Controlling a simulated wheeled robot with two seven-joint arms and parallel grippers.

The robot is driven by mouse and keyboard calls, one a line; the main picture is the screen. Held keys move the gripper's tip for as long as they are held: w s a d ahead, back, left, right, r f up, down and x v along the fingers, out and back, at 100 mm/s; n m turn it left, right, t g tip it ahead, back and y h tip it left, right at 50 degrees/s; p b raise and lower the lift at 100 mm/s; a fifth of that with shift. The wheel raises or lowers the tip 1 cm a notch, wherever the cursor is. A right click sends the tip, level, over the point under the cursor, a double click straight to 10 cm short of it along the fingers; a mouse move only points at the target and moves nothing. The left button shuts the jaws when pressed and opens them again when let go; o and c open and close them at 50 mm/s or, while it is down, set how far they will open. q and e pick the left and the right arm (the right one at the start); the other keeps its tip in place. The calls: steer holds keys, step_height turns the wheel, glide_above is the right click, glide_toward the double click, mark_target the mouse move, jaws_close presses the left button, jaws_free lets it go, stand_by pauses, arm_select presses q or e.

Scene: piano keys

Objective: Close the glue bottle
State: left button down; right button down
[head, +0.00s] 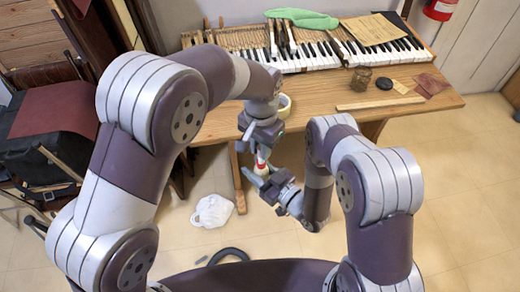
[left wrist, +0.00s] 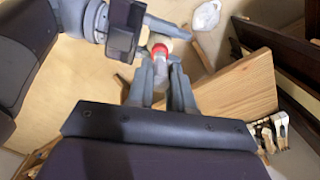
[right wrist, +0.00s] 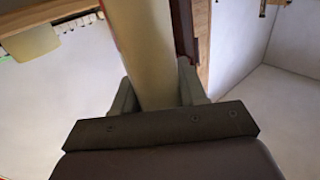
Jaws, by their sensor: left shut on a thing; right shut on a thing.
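The glue bottle is a pale cream cylinder that fills the middle of the right wrist view (right wrist: 148,45). My right gripper (right wrist: 155,85) is shut around it. In the head view my right gripper (head: 268,183) is below my left gripper (head: 262,145), in front of the table edge. A small white and red part (head: 261,166) shows between the two. In the left wrist view my left gripper (left wrist: 162,72) is shut on a small whitish piece, seemingly the cap, with a red part (left wrist: 158,49) just beyond its fingertips. Whether cap and bottle touch is unclear.
The wooden table (head: 320,107) carries a keyboard (head: 330,55), a cream roll (head: 284,103), a jar (head: 362,79), a black disc (head: 384,83) and a wooden strip (head: 380,104). A white crumpled bag (head: 212,210) and a black hose (head: 228,255) lie on the floor.

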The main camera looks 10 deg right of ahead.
mark_target(261, 175)
arm_select(q)
steer(key=shift+f, duration=0.1)
steer(key=shift+f, duration=0.8)
steer(key=shift+f, duration=0.55)
